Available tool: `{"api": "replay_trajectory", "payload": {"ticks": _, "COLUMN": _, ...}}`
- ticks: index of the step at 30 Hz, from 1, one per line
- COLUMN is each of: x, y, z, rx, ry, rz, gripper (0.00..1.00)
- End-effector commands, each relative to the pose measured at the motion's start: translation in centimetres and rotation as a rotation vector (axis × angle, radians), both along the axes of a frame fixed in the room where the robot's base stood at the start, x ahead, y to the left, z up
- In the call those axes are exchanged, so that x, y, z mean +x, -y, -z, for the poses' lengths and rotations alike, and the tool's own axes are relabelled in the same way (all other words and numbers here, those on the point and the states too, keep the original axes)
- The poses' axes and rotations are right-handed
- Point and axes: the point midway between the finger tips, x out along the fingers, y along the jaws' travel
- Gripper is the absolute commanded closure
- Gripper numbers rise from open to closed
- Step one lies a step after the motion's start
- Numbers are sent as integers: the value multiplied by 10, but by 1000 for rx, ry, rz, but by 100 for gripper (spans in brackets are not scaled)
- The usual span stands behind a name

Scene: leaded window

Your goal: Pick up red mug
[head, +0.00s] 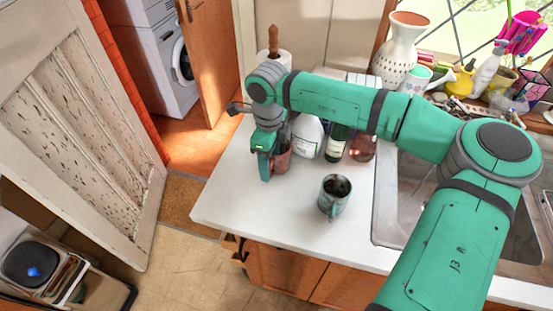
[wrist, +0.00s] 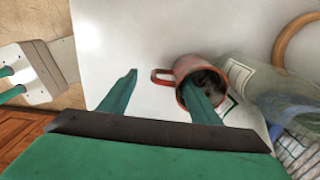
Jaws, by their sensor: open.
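The red mug (head: 283,158) stands on the white counter (head: 240,190), partly hidden behind my gripper (head: 268,166) in the head view. In the wrist view the red mug (wrist: 180,72) shows its dark opening, with its handle pointing left. My gripper (wrist: 160,80) is open. Its right finger overlaps the mug's mouth; I cannot tell whether it is inside or above. Its left finger is to the left of the handle, and the handle shows between the two fingers. Nothing is held.
A teal patterned mug (head: 334,198) stands on the counter to the right. A white bottle (head: 308,136), a dark bottle (head: 336,141) and a reddish jar (head: 363,147) stand close behind. A sink (head: 399,195) is at right. The counter's front middle is clear.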

Motion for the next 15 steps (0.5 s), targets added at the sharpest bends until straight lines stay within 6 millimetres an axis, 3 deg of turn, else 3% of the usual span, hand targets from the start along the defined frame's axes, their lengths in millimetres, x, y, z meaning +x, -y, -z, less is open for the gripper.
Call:
{"api": "replay_trajectory", "payload": {"ticks": 7, "x": 3, "y": 3, "z": 35, "rx": 1, "ry": -3, "rz": 3, "gripper": 43}}
{"api": "replay_trajectory", "payload": {"ticks": 15, "x": 4, "y": 2, "z": 39, "rx": 0, "ry": 0, "rz": 1, "gripper": 43}}
